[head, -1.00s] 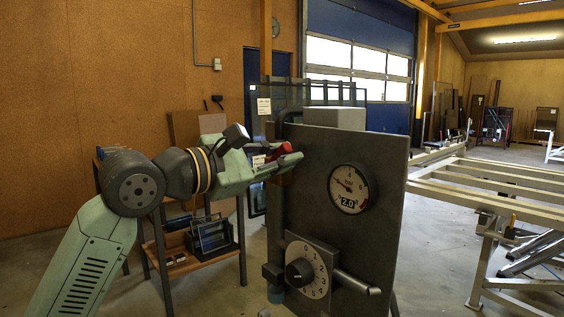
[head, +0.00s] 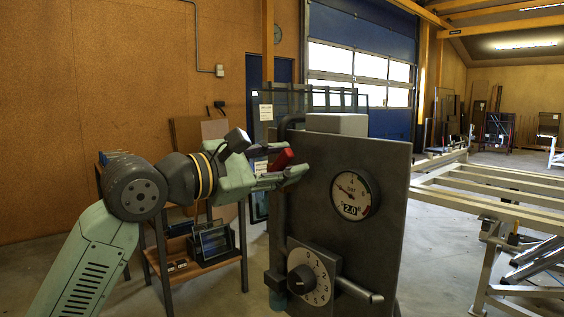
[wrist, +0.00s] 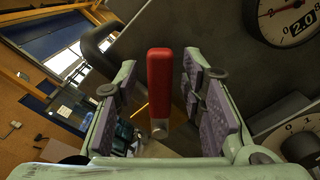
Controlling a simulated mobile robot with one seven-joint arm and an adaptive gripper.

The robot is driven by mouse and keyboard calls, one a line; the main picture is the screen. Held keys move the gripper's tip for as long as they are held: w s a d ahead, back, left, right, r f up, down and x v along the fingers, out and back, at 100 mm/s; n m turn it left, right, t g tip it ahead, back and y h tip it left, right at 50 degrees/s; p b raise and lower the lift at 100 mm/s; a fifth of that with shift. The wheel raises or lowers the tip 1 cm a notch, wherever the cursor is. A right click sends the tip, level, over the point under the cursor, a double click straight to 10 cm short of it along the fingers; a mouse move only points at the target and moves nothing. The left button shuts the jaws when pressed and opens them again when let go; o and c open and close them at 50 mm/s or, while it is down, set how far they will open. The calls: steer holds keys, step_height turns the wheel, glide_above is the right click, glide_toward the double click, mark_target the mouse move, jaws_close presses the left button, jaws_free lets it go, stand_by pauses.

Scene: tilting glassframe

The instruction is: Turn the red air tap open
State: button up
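The red air tap handle (wrist: 158,85) is a flat bar standing upright in the middle of the wrist view. A metal screw end shows at its lower end. In the head view the red handle (head: 282,159) slants up to the right, partly behind my fingers. My gripper (head: 290,160) is at the upper left edge of the grey panel. In the wrist view my gripper (wrist: 160,68) is open, with padded fingers on both sides of the handle. A narrow gap shows on each side. The tap's body is mostly hidden.
The dark grey panel (head: 340,235) carries a round gauge (head: 355,194) reading 2.0 and a numbered dial (head: 310,277) with a black knob. A bar handle (head: 358,290) sticks out beside the dial. A shelf rack (head: 195,265) stands behind my arm. A pale frame table (head: 490,190) is at right.

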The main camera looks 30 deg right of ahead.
steer(key=shift+a, duration=0.1)
steer(key=s+a, duration=0.1)
steer(key=a, duration=1)
steer(key=shift+s+a, duration=0.35)
